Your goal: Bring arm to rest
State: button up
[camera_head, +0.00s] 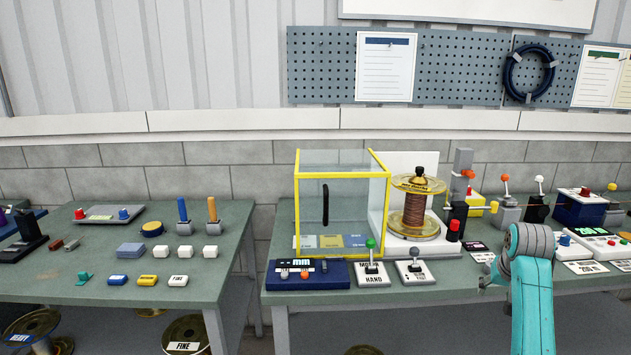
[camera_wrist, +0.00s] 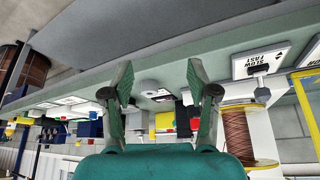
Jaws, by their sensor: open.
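My teal arm (camera_head: 530,270) is raised in front of the right bench in the head view, bent at its top. In the wrist view my gripper (camera_wrist: 164,88) has its two green fingers spread wide apart with nothing between them. The bench shows beyond the fingers, turned upside down, and no contact with it is visible.
The right bench (camera_head: 430,294) carries a yellow-framed clear box (camera_head: 340,151), a copper wire spool (camera_head: 416,210), a green-knobbed lever (camera_head: 371,256) and several other levers and labelled cards. A left bench (camera_head: 60,284) holds small blocks and pegs. A gap separates the benches.

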jog(key=s+a+f+n+t, duration=0.1)
jog(key=s+a+f, duration=0.3)
jog(key=f, duration=0.5)
jog(key=s+a+f+t, duration=0.1)
jog(key=s+a+f, duration=0.35)
jog(key=f, duration=0.35)
jog(key=s+a+f+n+t, duration=0.1)
jog(key=s+a+f, duration=0.35)
jog(key=f, duration=0.45)
jog(key=s+a+f+t, duration=0.1)
jog(key=s+a+f, duration=0.1)
jog(key=s, duration=0.3)
jog(key=s+a+f+t, duration=0.1)
jog(key=s+a+f, duration=0.15)
jog(key=s, duration=0.25)
jog(key=s+a+r+n+t+y, duration=0.1)
jog(key=s+a+r, duration=0.15)
jog(key=s, duration=0.85)
jog(key=s+a+r+t, duration=0.15)
jog(key=s+a, duration=0.25)
jog(key=s, duration=0.7)
jog(key=s+a+r+n+t+y, duration=0.1)
jog(key=s+a+r+t, duration=0.1)
jog(key=s+r, duration=1.2)
jog(key=shift+s+a+r+n, duration=0.3)
jog(key=shift+s+a+r, duration=0.1)
jog(key=shift+s, duration=0.1)
